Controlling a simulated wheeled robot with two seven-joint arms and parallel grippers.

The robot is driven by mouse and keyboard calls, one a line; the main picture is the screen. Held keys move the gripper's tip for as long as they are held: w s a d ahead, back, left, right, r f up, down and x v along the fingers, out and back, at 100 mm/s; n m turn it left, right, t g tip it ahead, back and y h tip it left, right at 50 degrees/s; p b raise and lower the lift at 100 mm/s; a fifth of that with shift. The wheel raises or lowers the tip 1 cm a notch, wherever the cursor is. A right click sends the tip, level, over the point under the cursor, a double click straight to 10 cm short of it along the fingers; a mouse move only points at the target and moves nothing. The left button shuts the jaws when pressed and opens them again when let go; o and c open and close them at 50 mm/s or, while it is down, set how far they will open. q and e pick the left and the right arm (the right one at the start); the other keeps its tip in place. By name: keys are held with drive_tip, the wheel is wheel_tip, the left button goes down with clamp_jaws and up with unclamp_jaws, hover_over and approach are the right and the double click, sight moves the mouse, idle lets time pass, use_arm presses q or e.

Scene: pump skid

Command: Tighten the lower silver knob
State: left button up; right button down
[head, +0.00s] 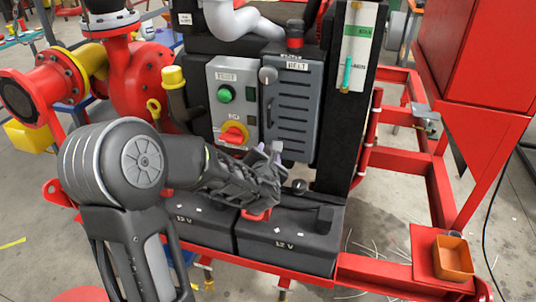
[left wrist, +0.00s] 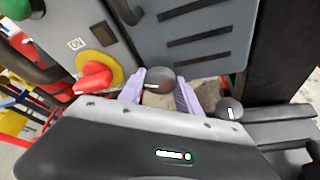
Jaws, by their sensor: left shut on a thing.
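My left gripper (head: 267,150) comes in from the left, below the lower left corner of the grey BELT cover (head: 302,105). In the left wrist view its two pale purple fingers (left wrist: 160,92) are shut on a round dark grey knob (left wrist: 158,78) with a white mark on its face. In the head view this knob is hidden by the gripper. The upper silver knob (head: 268,75) sits at the cover's upper left, free of the gripper. My right gripper is not in view.
A second round dark knob (head: 299,186) with a white mark stands close to the right; it also shows in the left wrist view (left wrist: 230,108). The red-and-yellow switch (head: 234,135) is close to the left. Black 12 V batteries (head: 290,250) lie below. An orange bin (head: 453,258) stands at right.

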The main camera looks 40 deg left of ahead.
use_arm(q)
clamp_jaws()
drive_tip(key=shift+s+a+f+n+t+h+b, duration=0.15)
drive_tip(key=shift+n+t+h+b, duration=0.9)
drive_tip(key=shift+n+b, duration=2)
drive_tip(key=shift+w+a+n+t+h+b, duration=0.1)
drive_tip(key=shift+n+t+h+b, duration=0.4)
drive_tip(key=shift+n+h+b, duration=2.45)
drive_tip(key=shift+s+a+f+n+t+h+b, duration=0.15)
drive_tip(key=shift+n+t+b, duration=0.9)
drive_tip(key=shift+b, duration=3.75)
drive_tip(key=shift+r+n, duration=0.15)
drive_tip(key=shift+n, duration=0.2)
drive_tip(key=o, duration=1.2)
unclamp_jaws()
